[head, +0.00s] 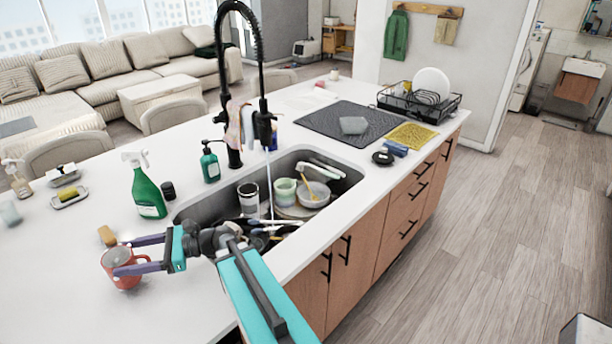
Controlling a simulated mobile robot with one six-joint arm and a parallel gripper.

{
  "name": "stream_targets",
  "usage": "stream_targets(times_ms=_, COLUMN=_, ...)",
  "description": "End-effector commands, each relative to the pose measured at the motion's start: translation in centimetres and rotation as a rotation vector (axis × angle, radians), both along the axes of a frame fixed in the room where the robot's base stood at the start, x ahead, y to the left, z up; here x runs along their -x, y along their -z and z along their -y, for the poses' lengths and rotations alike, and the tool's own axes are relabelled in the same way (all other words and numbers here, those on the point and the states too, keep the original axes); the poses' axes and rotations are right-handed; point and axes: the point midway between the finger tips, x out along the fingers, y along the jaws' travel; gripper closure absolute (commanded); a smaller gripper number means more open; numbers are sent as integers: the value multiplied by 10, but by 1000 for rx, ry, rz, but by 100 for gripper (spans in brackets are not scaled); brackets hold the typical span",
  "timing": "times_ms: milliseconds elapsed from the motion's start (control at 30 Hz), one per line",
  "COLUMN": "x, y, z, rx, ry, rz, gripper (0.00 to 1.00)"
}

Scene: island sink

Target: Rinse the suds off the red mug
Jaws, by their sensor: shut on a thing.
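The red mug (122,279) is upright at the left end of the island, left of the sink. My gripper (125,257) reaches left to it and is shut on it, one finger on the far side and one across its near side. I cannot tell whether the mug touches the counter. Suds on it are too small to make out. The black spring faucet (263,128) stands behind the sink (345,182). A thin stream of water (270,182) runs from its spout into the basin.
The sink holds a green cup (286,190), a bowl (313,194) and other dishes. A green spray bottle (145,187), a soap dispenser (210,163) and a dark jar (168,191) stand left of the basin. A brown sponge or brush (107,235) lies behind the mug.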

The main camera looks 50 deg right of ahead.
Motion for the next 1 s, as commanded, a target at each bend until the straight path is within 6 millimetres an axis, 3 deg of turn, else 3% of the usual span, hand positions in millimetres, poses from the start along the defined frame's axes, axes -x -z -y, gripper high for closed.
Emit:
stream_targets(times_ms=267, x=-1, y=-1, z=11, rx=-2, ry=16, rz=1, gripper=68)
stream_targets(times_ms=467, x=-4, y=-2, z=32, rx=-1, ry=50, rz=1, gripper=68)
stream_targets(times_ms=667, x=-9, y=-3, z=76, rx=0, ry=121, rz=1, gripper=68)
stream_targets(times_ms=1000, x=-10, y=-7, z=170, rx=1, ry=271, rz=1, gripper=68)
